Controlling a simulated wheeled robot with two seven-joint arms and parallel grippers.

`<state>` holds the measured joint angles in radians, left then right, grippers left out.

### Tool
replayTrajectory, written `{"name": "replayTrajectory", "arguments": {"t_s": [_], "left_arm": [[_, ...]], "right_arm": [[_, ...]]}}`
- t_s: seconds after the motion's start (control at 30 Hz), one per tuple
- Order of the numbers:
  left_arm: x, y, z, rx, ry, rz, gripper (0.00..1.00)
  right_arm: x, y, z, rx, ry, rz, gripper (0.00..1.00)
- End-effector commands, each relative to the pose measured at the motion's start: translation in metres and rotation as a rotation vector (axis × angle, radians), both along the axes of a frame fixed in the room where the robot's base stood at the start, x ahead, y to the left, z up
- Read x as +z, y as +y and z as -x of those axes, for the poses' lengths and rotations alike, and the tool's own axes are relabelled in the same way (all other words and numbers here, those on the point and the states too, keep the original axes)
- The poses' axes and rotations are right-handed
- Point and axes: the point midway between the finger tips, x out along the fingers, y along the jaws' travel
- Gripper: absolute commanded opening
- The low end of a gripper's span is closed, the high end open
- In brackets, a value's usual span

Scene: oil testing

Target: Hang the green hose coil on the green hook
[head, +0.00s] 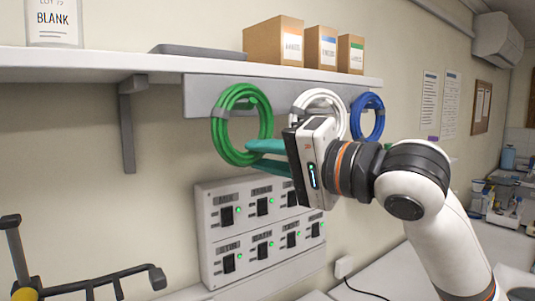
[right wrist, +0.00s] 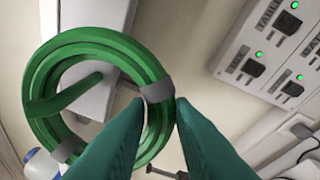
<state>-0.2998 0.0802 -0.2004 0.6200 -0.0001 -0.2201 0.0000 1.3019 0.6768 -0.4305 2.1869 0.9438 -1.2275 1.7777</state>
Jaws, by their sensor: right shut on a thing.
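The green hose coil (head: 219,132) is upright against the grey rail under the shelf, at the left end of a row of coils. It also shows in the right wrist view (right wrist: 98,47), with grey bands around it. My right gripper (head: 250,155) is shut on the coil's lower right side; its teal fingers (right wrist: 160,105) straddle the hose. A green bar, seemingly the green hook (right wrist: 72,92), crosses the coil's opening and its left side in the right wrist view. I cannot tell whether the coil's weight rests on it. My left gripper is out of view.
A white coil (head: 338,99) and a blue coil (head: 379,117) hang to the right on the rail (head: 196,92). A switch panel (head: 212,200) is below. Boxes (head: 275,42) stand on the shelf above. A dark bar frame (head: 85,285) is at lower left.

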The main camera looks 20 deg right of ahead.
Motion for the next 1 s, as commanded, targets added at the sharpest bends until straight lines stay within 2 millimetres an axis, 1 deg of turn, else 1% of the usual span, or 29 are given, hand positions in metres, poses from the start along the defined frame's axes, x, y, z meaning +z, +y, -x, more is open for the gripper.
{"name": "replayTrajectory", "arguments": {"t_s": [0.43,0.47,0.5,0.6,0.87,1.0], "left_arm": [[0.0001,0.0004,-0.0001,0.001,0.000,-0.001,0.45],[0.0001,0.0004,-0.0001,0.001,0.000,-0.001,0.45],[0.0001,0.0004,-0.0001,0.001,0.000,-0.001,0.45],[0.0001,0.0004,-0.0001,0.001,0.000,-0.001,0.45],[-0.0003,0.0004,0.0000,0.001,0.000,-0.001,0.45],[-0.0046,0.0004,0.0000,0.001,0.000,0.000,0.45]], "right_arm": [[0.0004,-0.0002,0.0002,0.000,-0.001,-0.001,0.00],[0.0004,-0.0002,0.0002,0.000,-0.001,-0.001,0.26],[0.0004,-0.0002,0.0002,0.000,-0.001,-0.001,0.33],[0.0004,-0.0002,0.0002,0.000,-0.001,-0.001,0.47],[-0.0003,-0.0005,0.0005,0.000,0.001,0.001,0.47],[-0.0009,-0.0069,0.0083,-0.001,-0.001,-0.001,0.47]]}}
